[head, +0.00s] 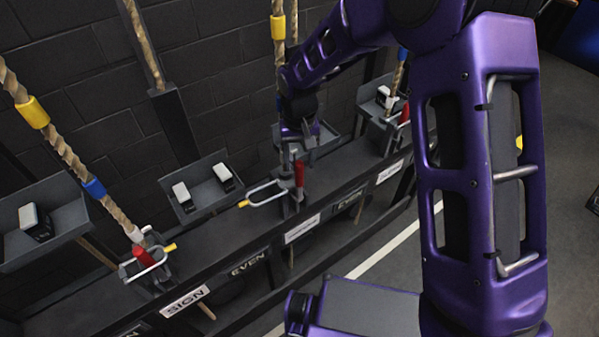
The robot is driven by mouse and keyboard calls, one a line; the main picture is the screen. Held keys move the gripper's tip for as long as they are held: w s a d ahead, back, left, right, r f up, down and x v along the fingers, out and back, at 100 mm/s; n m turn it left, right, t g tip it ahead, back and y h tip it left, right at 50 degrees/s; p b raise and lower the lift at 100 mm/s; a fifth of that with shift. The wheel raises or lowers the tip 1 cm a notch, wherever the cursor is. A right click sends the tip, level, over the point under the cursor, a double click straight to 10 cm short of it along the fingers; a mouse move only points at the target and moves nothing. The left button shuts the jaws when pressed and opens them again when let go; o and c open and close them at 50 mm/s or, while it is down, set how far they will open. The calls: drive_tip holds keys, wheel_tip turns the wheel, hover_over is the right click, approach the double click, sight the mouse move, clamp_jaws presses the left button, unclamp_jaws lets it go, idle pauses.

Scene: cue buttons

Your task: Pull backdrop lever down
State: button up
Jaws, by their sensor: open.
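Three rope levers with red handles stand along a dark rail. The left one (143,257) is above a white plate reading "SIGN" (184,299). The middle one (299,173) stands upright above a white plate (303,229) too small to read. The right one (405,113) is above another unreadable plate (390,172). I cannot tell by label which is the backdrop lever. My gripper (301,148) is open, pointing down at the top of the middle red handle. My arm and gripper partly hide the rope there; I cannot tell whether the fingers touch the handle.
A metal loop with a yellow tip (264,194) sticks out left of the middle lever. Grey trays (190,212) with black and white blocks sit behind the rail. Thick ropes (70,158) with colored bands rise before a dark brick wall. Open floor lies right.

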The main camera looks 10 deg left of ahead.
sight(299, 173)
drive_tip(key=shift+f, duration=2.4)
clamp_jaws()
